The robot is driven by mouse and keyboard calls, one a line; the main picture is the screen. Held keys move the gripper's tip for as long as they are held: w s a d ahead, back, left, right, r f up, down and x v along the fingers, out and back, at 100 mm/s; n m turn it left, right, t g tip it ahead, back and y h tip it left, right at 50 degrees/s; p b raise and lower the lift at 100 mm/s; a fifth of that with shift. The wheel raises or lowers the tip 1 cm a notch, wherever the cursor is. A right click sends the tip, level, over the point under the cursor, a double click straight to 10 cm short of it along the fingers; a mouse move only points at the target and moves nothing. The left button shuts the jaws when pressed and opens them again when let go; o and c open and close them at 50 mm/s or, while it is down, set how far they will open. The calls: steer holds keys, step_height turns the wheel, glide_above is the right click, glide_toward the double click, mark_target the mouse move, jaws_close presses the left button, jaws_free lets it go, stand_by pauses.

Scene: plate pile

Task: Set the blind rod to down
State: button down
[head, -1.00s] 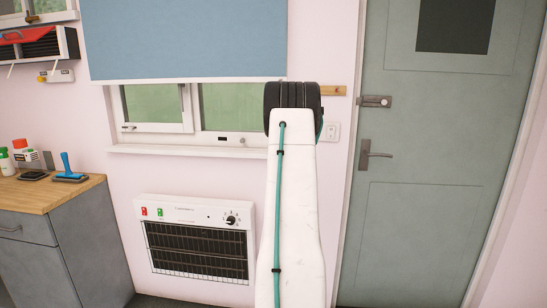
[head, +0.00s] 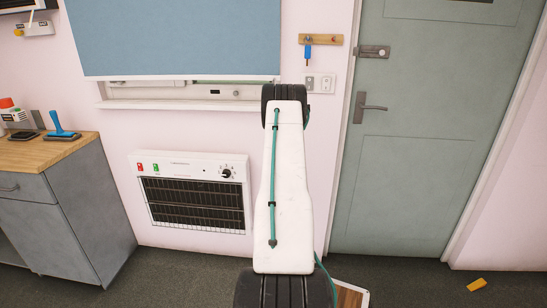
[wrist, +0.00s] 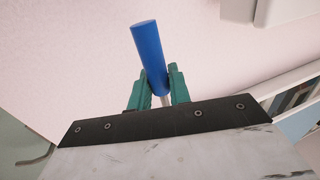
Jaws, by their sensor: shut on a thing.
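The blue blind (head: 175,38) hangs over the window, and its lower edge is a short way above the sill (head: 185,104). A narrow strip of window frame shows below it. In the wrist view, the blind rod (wrist: 148,48) has a blue cylindrical handle and a thin metallic shaft. My gripper (wrist: 158,72) has teal jaws, shut on the rod with the blue handle between and beyond the fingertips. In the head view, my arm hides the gripper and the rod.
A wooden hook rail (head: 321,40) with a hanging blue-handled item and a switch plate (head: 319,84) are right of the window. A heater (head: 192,192) is below, a grey door (head: 420,150) right, a cabinet (head: 70,215) left. A yellow object (head: 476,284) lies on the floor.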

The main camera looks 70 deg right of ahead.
steer(key=shift+f, duration=0.15)
steer(key=c, duration=1.4)
jaws_free()
steer(key=shift+f, duration=0.15)
steer(key=shift+o, duration=0.2)
steer(key=shift+s+a, duration=0.15)
steer(key=shift+a, duration=0.1)
steer(key=v, duration=0.7)
steer(key=shift+a, duration=0.1)
